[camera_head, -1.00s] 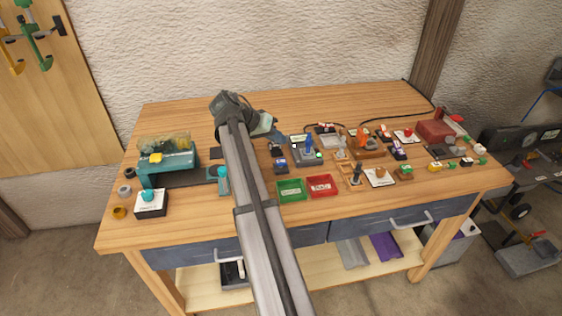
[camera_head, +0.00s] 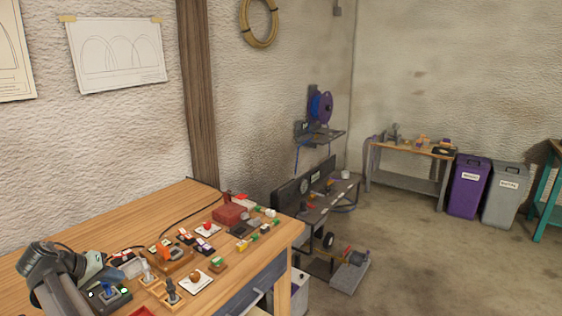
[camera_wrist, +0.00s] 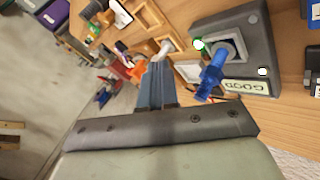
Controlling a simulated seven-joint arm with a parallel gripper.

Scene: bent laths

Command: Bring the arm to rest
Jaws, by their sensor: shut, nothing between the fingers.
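My arm enters at the lower left of the head view. My gripper (camera_head: 99,272) is over the workbench (camera_head: 148,212), close to a grey box with a blue part (camera_head: 108,293). In the wrist view my gripper's fingers (camera_wrist: 151,78) are together with nothing between them. The same grey box (camera_wrist: 262,62), labelled GOOD, stands to their right, with its blue part tilted out of a square socket. The fingers look apart from it. In the head view my wrist hides part of the bench.
Fixtures crowd the bench around my gripper: a wooden block with an orange part (camera_head: 174,258), a white pad with a brown knob (camera_head: 195,281), and a red block (camera_head: 230,213). A black cable runs along the back. A dark machine (camera_head: 318,190) stands beyond the bench's right end; open floor lies further right.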

